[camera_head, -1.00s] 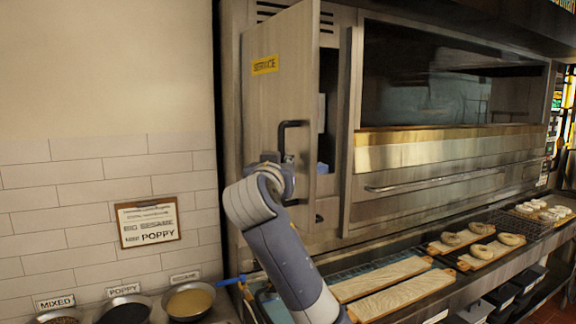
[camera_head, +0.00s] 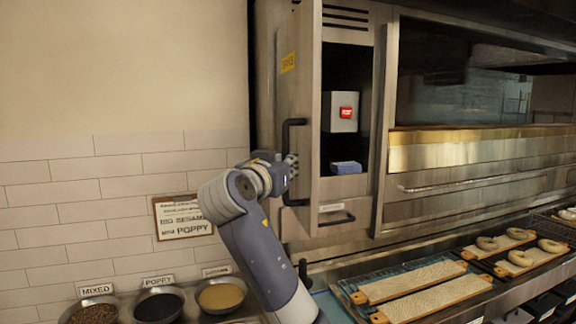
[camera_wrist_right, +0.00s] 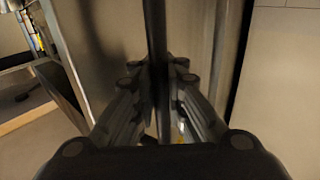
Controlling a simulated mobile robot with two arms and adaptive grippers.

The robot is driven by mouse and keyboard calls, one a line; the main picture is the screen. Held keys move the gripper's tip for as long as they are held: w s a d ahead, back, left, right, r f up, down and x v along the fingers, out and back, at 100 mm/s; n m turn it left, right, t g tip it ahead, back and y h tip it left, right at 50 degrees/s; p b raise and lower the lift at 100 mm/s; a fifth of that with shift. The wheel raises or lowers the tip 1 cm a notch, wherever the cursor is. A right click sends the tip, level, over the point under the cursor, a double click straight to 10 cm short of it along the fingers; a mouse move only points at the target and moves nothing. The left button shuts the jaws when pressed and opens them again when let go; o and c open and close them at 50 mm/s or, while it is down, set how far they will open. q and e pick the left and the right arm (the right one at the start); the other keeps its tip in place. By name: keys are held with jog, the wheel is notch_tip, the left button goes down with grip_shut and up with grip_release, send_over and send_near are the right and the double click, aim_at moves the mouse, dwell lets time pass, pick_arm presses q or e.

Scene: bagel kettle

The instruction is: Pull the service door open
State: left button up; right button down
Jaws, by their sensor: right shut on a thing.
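The service door (camera_head: 301,75) is a steel panel with a yellow label, swung open to the left and seen nearly edge-on in the head view. Its dark bar handle (camera_head: 286,140) stands out from the panel. My right gripper (camera_head: 288,168) is at the lower part of the handle; in the right wrist view its fingers (camera_wrist_right: 160,95) are shut on the dark bar (camera_wrist_right: 155,35). The compartment behind the door shows a grey box with a red switch (camera_head: 346,112) and a blue block (camera_head: 346,168). My left gripper is not in view.
The oven front (camera_head: 470,180) with its long handle is to the right. Seed bowls (camera_head: 160,305) stand at lower left, near my arm. The tiled wall (camera_head: 90,160) is on the left.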

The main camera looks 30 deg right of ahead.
jog(key=c, duration=1.8)
grip_release()
jog(key=shift+a+f, duration=0.1)
jog(key=shift+f, duration=0.2)
jog(key=shift+c, duration=0.2)
jog(key=shift+o, duration=1)
jog(key=shift+s+r, duration=0.1)
jog(key=shift+s, duration=0.05)
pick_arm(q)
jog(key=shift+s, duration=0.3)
pick_arm(e)
jog(key=shift+s+a+r, duration=0.1)
jog(key=shift+s+r, duration=0.05)
jog(key=shift+r, duration=0.05)
jog(key=shift+s+a, duration=0.15)
jog(key=shift+a, duration=0.1)
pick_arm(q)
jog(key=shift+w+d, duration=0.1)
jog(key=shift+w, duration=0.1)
pick_arm(e)
jog(key=v, duration=1.1)
jog(key=shift+s+a, duration=0.15)
jog(key=shift+s, duration=0.1)
